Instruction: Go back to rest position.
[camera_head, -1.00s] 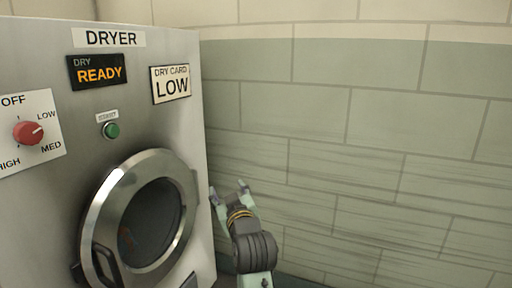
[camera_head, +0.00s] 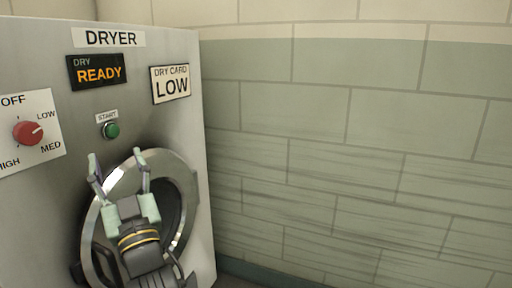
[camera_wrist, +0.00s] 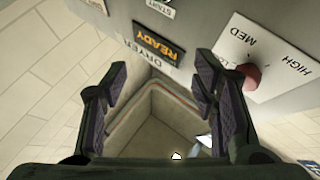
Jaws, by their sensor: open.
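My gripper (camera_head: 117,165) is open and empty in the head view. It is raised in front of the dryer's round door (camera_head: 188,187), with its two fingers pointing up, below the green start button (camera_head: 111,130). My arm hides much of the door and its glass. In the wrist view my gripper (camera_wrist: 160,85) shows two dark padded fingers spread apart with nothing between them. The dryer front appears upside down beyond the fingers, with the READY display (camera_wrist: 158,45) between them.
The dryer (camera_head: 60,215) fills the left side. Its red knob (camera_head: 28,132) points between LOW and MED, and a card (camera_head: 170,84) reads LOW. A tiled wall (camera_head: 350,150) stands to the right, with no objects in front of it.

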